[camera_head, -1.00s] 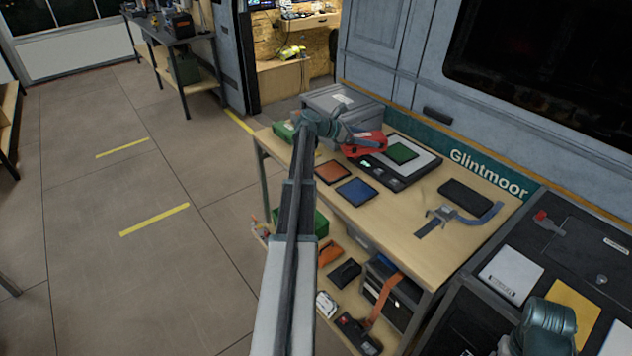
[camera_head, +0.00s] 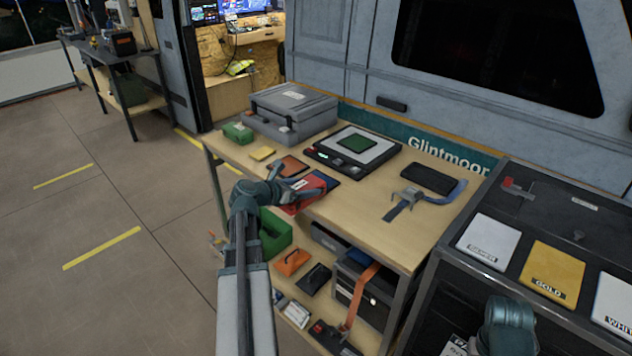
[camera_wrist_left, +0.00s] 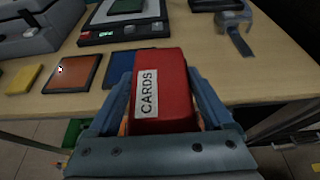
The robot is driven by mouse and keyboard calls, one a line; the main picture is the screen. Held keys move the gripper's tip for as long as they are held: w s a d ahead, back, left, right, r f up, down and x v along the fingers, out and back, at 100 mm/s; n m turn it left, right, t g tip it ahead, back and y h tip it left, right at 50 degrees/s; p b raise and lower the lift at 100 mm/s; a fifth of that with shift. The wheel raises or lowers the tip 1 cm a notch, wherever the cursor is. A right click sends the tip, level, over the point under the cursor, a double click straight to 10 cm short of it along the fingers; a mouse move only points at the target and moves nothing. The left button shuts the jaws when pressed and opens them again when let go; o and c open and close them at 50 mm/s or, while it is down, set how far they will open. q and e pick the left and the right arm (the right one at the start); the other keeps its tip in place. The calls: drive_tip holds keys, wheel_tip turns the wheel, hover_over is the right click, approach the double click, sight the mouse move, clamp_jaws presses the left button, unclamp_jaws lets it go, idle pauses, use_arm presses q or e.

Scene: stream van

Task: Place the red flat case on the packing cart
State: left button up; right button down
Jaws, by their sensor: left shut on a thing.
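The red flat case (camera_head: 304,208) is in my left gripper (camera_head: 303,186). It also shows in the left wrist view (camera_wrist_left: 172,112), with a white label reading CARDS, between the two blue-grey fingers. The left gripper is shut on it and holds it at the front edge of the wooden bench (camera_head: 355,225), in front of the blue square, which it partly hides. Part of my right arm shows at the bottom right of the head view, but its gripper does not. I cannot tell which piece of furniture is the packing cart.
A scale (camera_head: 352,149) with a green square, a grey case (camera_head: 292,112), an orange square (camera_head: 287,166) and a black flat item (camera_head: 428,178) lie on the bench. At right stands a dark cabinet (camera_head: 545,210) with silver, gold and white panels. Floor at left is clear.

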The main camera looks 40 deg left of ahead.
use_arm(q)
drive_tip(key=w+d, duration=0.2)
drive_tip(key=w, duration=0.2)
drive_tip(key=w+d+f+b, duration=0.1)
drive_tip(key=w+d, duration=0.1)
drive_tip(key=w, duration=0.3)
drive_tip(key=w+d, duration=0.2)
drive_tip(key=w, duration=0.2)
drive_tip(key=shift+w+f, duration=0.2)
drive_tip(key=shift+w, duration=0.15)
wheel_tip(320, 180, down, 4)
drive_tip(key=b, duration=0.4)
drive_tip(key=shift+r, duration=0.25)
